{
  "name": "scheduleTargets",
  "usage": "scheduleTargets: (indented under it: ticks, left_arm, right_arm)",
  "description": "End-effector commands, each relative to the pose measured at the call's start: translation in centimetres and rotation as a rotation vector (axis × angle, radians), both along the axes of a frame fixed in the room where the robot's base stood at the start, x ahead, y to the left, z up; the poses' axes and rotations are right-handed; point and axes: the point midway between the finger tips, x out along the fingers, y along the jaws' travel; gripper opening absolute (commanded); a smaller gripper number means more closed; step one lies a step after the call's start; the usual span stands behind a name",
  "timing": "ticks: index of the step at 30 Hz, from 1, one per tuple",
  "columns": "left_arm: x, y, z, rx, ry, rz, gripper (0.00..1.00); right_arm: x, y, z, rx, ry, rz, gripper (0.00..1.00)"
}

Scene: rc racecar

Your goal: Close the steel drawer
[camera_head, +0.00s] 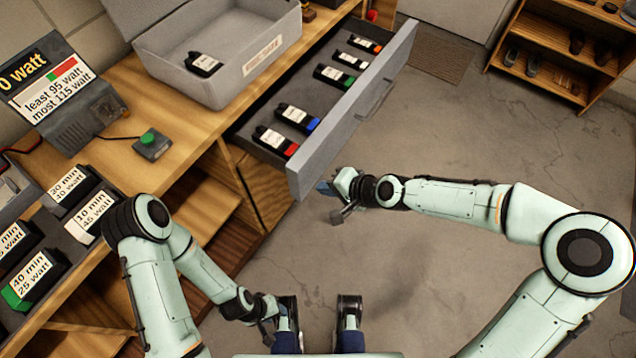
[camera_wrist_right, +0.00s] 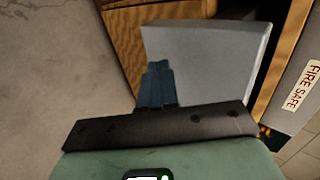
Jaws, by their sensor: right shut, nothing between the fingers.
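The steel drawer (camera_head: 345,105) is pulled out from the wooden bench, with its grey front panel facing right. Several small labelled packs, such as one with a blue end (camera_head: 298,117), lie inside. My right gripper (camera_head: 326,188) is shut and empty beside the near end of the drawer front. In the right wrist view its fingers (camera_wrist_right: 157,72) overlap the grey front panel (camera_wrist_right: 215,60); I cannot tell whether they touch it. The drawer handle (camera_head: 377,97) is on the panel's outer face. My left gripper (camera_head: 268,308) is low near my base, its fingers too small to read.
A grey open case (camera_head: 270,65) stands on the bench (camera_head: 175,120) above the drawer. A green-button box (camera_head: 150,145) and a watt display (camera_head: 50,75) are to its left. A shoe rack (camera_head: 550,75) stands at the back right. The floor (camera_head: 450,140) right of the drawer is clear.

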Motion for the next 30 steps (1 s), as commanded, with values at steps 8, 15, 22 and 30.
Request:
scheduleTargets:
  ticks: [8, 15, 22, 30]
  left_arm:
    - [0.3, 0.0, -0.6, 0.001, -0.009, 0.002, 0.43]
    - [0.3, 0.0, -0.6, 0.002, -0.01, 0.002, 0.43]
    - [0.3, 0.0, -0.6, 0.002, -0.01, 0.002, 0.43]
    - [0.4, 0.0, -1.1, 0.003, -0.015, 0.004, 0.43]
  right_arm:
    - [1.2, 1.9, 0.0, 0.0, -0.001, 0.002, 0.0]
    - [1.5, 2.2, 0.1, 0.0, 0.001, -0.001, 0.0]
    - [1.5, 2.2, 0.1, 0.0, 0.001, -0.001, 0.0]
    - [2.0, 3.1, 0.0, 0.0, -0.002, 0.003, 0.0]
